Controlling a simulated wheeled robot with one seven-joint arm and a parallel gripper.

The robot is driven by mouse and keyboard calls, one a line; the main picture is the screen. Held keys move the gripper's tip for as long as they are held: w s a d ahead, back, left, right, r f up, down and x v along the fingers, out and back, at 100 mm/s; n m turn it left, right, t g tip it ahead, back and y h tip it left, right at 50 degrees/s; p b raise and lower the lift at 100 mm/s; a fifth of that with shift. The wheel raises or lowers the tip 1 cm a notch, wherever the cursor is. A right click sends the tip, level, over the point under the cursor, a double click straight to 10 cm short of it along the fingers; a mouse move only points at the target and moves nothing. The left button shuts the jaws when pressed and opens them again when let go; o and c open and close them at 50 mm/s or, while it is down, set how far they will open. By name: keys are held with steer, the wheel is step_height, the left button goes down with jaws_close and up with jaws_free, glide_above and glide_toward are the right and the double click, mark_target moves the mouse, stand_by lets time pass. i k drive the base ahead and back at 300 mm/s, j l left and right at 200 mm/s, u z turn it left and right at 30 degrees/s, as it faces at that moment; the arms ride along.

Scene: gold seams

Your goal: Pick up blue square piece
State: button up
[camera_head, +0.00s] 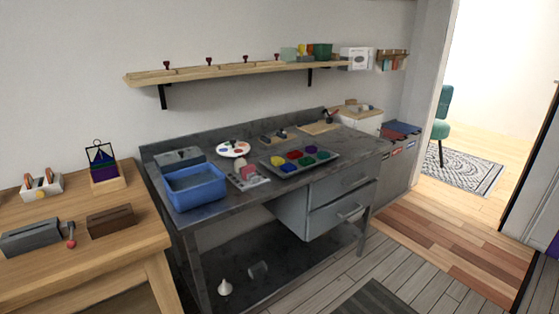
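My gripper is not in view.
The workbench (225,206) also bears a blue bin (195,190) at its left front, a white palette (233,149) and a small rack (246,179). A wooden table (75,255) stands at left. A wall shelf (220,73) hangs above.

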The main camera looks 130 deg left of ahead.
mark_target(288, 168)
steer(key=u, duration=4.35)
